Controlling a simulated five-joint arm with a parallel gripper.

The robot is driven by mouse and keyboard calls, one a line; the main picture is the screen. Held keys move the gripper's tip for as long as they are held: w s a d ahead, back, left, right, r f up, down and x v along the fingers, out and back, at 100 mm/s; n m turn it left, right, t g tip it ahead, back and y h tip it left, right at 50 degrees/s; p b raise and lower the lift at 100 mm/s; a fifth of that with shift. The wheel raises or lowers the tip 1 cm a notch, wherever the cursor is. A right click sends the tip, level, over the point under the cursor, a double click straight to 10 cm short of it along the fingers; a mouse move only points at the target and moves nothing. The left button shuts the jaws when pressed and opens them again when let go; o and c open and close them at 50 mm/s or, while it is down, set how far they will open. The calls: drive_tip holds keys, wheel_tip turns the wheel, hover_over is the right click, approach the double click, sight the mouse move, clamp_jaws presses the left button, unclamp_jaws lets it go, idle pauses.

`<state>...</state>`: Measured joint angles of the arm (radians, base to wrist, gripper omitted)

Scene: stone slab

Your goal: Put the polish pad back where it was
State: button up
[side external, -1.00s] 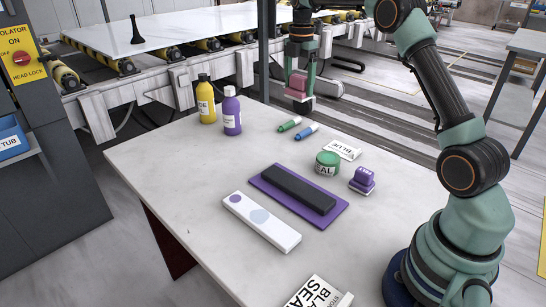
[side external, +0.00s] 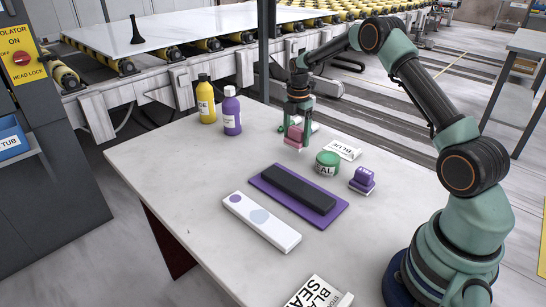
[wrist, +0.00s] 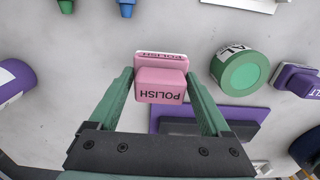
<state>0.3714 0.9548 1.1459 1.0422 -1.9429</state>
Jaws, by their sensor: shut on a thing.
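The pink polish pad (side external: 294,136) is between the fingers of my gripper (side external: 297,125). In the wrist view the pad (wrist: 160,86) shows its "POLISH" label upside down, with a paler layer at its far edge. My gripper (wrist: 162,90) is shut on it, one green finger on each side. The pad is low over the table, behind the green tin (side external: 327,164); I cannot tell whether it touches the surface.
A purple pad (side external: 362,181) stands right of the tin. A dark block lies on a purple mat (side external: 333,215), with a white tray (side external: 261,223) in front. Yellow (side external: 206,100) and purple (side external: 232,112) bottles stand left. A white "BLUE" packet (side external: 344,149) lies behind the tin. The front left tabletop is clear.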

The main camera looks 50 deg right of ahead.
sight(296, 143)
drive_tip(key=shift+f, duration=1.6)
drive_tip(key=shift+f, duration=0.15)
drive_tip(key=o, duration=1.4)
